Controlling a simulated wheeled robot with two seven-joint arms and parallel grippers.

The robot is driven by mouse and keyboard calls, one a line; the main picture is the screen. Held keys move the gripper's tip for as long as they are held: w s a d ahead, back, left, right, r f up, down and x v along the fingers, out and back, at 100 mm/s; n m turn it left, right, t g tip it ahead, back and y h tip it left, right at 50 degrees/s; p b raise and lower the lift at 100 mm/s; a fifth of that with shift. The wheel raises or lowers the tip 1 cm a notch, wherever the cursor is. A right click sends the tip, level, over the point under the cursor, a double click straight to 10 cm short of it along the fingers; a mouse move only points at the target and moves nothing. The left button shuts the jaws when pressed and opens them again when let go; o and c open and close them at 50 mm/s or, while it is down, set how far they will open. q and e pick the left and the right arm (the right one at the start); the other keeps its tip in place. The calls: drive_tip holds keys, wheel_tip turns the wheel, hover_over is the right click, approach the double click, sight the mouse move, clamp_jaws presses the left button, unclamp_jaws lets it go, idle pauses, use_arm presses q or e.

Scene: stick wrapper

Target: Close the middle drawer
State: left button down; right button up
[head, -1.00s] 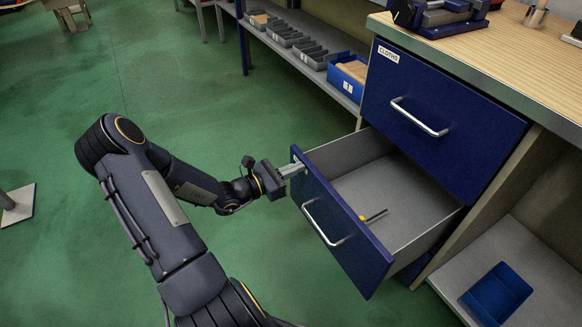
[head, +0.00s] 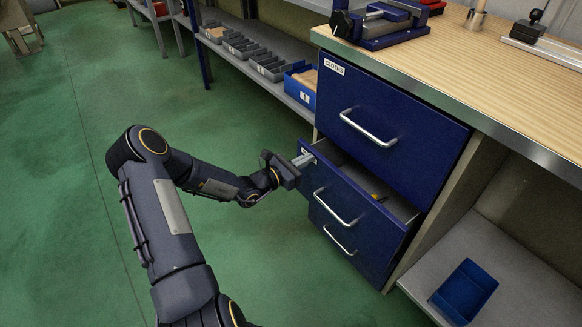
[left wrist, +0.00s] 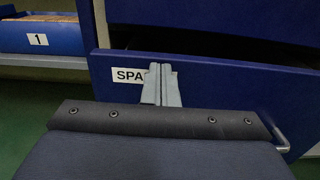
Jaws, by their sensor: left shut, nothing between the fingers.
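The middle drawer (head: 346,203) is blue with a silver handle (head: 331,207). It stands partly open below the top drawer, with a narrow gap showing its grey inside and a small yellow and dark object (head: 379,198). My left gripper (head: 304,159) is shut and empty, its fingertips at the upper left of the drawer's front. In the left wrist view the shut fingers (left wrist: 160,84) lie against the blue front (left wrist: 215,90), beside a white label (left wrist: 129,76) reading "SPA", partly covered. My right gripper is out of view.
The top drawer (head: 394,127), labelled "CLOTHS", and the bottom drawer (head: 338,240) look shut. A vise (head: 381,22) stands on the wooden bench top (head: 470,70). A blue bin (head: 464,291) sits on the low shelf at right. Green floor (head: 85,150) is free at left.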

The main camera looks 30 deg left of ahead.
sight(317, 152)
use_arm(q)
drive_tip(key=x, duration=0.7)
drive_tip(key=shift+r, duration=0.15)
drive_tip(key=shift+w+r, duration=0.15)
